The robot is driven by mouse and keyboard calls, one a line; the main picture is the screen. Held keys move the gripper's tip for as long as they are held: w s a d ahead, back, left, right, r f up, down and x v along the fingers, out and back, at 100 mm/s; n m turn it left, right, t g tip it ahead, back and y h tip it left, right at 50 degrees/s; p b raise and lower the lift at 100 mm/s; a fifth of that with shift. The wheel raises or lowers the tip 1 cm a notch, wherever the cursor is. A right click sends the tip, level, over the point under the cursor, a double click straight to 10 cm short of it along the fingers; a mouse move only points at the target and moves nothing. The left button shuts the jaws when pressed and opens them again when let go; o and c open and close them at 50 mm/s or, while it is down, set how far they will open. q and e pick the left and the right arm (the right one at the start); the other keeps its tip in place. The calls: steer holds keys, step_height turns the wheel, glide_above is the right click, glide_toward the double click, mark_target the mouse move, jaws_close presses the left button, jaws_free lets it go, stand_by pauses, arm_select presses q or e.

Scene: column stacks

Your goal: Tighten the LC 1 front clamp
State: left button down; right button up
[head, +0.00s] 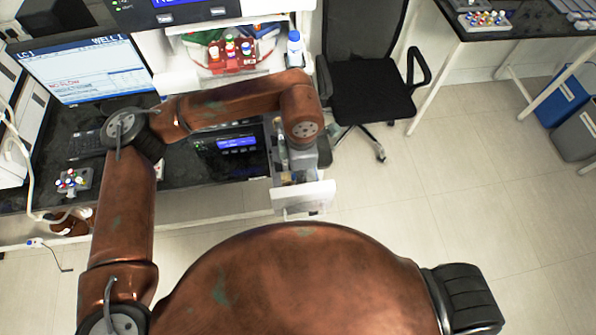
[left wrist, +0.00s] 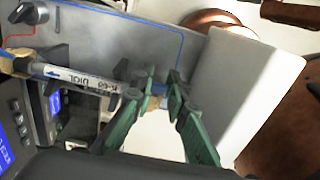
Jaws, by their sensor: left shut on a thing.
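My left gripper (left wrist: 163,82) has green fingers with dark tips. In the left wrist view the fingers are closed together on a small part at the near end of a column (left wrist: 85,78), seemingly the front clamp; the tips hide most of it. My right gripper is not in view.
A white open tray or door (head: 304,195) juts out below my left wrist; a white panel (left wrist: 250,90) stands right of the fingers. A monitor (head: 85,70) reading "NO FLOW" is at left. A black chair (head: 372,65) stands behind.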

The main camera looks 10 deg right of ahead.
arm_select(q)
steer(key=shift+f, duration=0.1)
stand_by(0.3)
steer(key=c, duration=1.9)
jaws_free()
step_height(320, 180, up, 12)
steer(key=shift+d+r, duration=0.1)
steer(key=shift+d, duration=0.05)
